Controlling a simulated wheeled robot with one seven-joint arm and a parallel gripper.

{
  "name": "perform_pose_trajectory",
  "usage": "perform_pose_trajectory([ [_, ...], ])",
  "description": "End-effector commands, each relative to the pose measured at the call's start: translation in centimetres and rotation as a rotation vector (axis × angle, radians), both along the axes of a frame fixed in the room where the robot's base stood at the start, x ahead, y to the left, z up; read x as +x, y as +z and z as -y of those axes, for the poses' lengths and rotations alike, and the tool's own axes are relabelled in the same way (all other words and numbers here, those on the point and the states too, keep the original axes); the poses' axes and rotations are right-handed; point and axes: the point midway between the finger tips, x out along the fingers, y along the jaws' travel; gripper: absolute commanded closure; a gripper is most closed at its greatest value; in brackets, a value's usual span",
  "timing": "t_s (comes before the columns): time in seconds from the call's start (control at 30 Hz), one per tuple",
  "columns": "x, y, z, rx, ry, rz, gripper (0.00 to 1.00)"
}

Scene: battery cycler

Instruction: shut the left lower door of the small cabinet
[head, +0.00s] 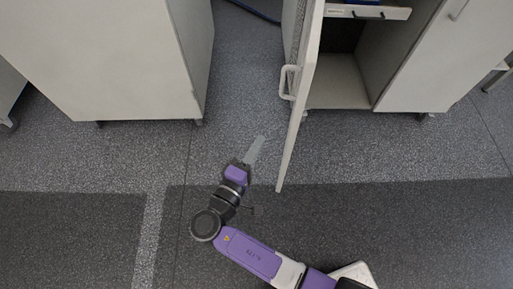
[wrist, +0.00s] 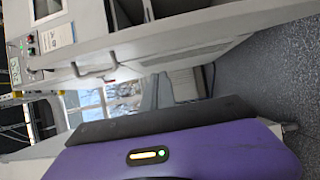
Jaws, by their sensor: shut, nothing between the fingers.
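The left lower door (head: 304,100) of the small cabinet stands wide open in the head view, swung out toward me and seen nearly edge-on. Its pale bar handle (head: 288,83) is on its left face. The cabinet's open compartment (head: 336,85) shows to the right of the door. My gripper (head: 259,143) is shut and empty, low over the floor, to the left of the door's outer end. A gap of floor shows between them.
Another grey-white cabinet (head: 110,60) stands at the left in the head view, with a floor gap between it and the open door. A drawer (head: 368,12) shows above the compartment, slightly out. The closed right-hand front (head: 440,65) is beside it. Speckled floor lies around my arm.

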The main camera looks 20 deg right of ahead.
Motion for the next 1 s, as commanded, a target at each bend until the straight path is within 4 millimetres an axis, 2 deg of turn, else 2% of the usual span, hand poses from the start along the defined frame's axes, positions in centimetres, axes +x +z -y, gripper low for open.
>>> perform_pose_trajectory([
  [0.3, 4.3, 0.0, 4.7, 0.001, -0.003, 0.0, 1.0],
  [0.4, 3.2, 0.0, 5.9, 0.001, -0.001, -0.004, 1.0],
  [0.6, 2.3, 0.0, 7.5, 0.001, 0.001, -0.001, 1.0],
  [1.0, 2.1, 0.0, 7.8, 0.001, 0.001, -0.001, 1.0],
])
